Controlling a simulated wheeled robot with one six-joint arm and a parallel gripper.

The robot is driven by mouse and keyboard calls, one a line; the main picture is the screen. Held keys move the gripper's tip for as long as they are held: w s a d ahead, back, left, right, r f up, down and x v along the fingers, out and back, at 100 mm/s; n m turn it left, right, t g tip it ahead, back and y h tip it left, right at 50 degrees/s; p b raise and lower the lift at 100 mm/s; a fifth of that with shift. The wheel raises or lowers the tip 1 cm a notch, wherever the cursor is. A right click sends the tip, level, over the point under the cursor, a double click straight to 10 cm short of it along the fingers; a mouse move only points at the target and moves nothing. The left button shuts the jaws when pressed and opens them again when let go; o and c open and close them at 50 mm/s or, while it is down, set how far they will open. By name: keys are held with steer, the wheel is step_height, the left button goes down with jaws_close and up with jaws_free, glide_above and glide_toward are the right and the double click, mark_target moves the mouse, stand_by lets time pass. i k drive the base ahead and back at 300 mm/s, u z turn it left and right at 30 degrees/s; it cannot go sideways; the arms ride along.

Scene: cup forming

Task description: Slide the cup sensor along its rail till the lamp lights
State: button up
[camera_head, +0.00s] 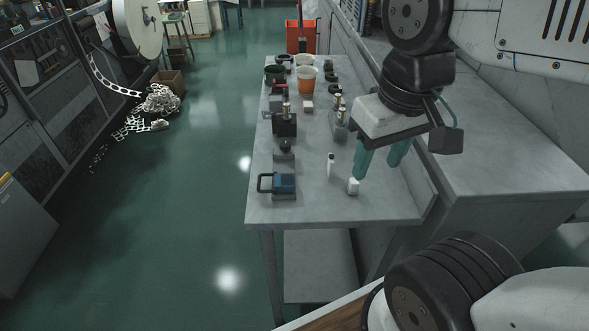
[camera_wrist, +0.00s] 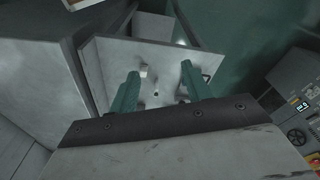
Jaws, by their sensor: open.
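My gripper (camera_head: 376,172) is open and empty, with two teal fingers pointing down over the near right part of the grey table. In the wrist view its fingers (camera_wrist: 160,70) stand apart with small pale items on the table between them. A small white block (camera_head: 353,187) is close to the left fingertip; I cannot tell whether they touch. A slim white piece with a dark top (camera_head: 331,160) stands to its left. I cannot tell which item is the cup sensor. Its rail and a lit lamp cannot be made out.
The grey table (camera_head: 305,210) holds a blue device with a dark handle (camera_head: 284,184) at the front left. Dark fixtures (camera_head: 285,125) line its left side. An orange cup (camera_head: 307,82) stands at the far end. A machine wall borders the right; green floor lies left.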

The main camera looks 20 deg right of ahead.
mark_target(282, 183)
steer(key=k, duration=1.1)
steer(key=u, duration=1.05)
steer(key=i, duration=0.75)
steer(key=z, duration=0.65)
steer(key=i, duration=0.55)
steer(key=z, duration=0.65)
